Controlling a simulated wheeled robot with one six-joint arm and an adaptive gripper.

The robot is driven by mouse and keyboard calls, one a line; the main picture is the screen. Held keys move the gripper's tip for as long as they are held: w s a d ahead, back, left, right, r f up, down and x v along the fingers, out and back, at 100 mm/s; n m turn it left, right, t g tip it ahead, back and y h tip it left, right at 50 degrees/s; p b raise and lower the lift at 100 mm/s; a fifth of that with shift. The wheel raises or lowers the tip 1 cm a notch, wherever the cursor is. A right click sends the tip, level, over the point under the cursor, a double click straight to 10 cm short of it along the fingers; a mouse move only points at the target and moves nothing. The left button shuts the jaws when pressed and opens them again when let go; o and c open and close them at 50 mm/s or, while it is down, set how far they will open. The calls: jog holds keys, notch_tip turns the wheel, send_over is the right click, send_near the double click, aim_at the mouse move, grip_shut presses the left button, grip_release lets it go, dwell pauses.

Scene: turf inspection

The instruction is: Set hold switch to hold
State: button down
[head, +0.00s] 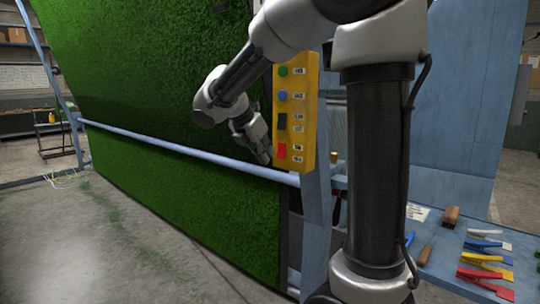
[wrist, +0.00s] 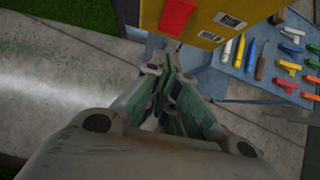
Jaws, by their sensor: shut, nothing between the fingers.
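A yellow control box (head: 308,125) is fixed to a blue post. It carries a green button (head: 283,71), a blue button (head: 283,96), a black switch (head: 282,122) and a red switch (head: 281,151), each beside a small white label. My gripper (head: 265,157) is shut and empty, just left of the red switch. In the wrist view its fingertips (wrist: 168,64) point toward the box's lower end, below the red switch (wrist: 177,16). Whether they touch the box is unclear.
A tall green turf panel (head: 150,80) stands behind my arm, crossed by a pale blue rail (head: 180,147). A blue bench (head: 435,270) at right holds brushes and coloured clamps (head: 485,272). The concrete floor (head: 60,240) at left is mostly clear.

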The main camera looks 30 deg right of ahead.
aim_at(281, 151)
jog(key=v, duration=1)
jog(key=shift+s+a+f, duration=0.1)
jog(key=shift+a+f, duration=0.1)
jog(key=shift+f, duration=0.45)
jog(key=shift+f, duration=0.1)
jog(key=w+d+r+x, duration=0.1)
jog(key=d+r+x, duration=0.1)
jog(key=x, duration=1)
jog(key=shift+d+f, duration=0.3)
jog(key=shift+f, duration=0.05)
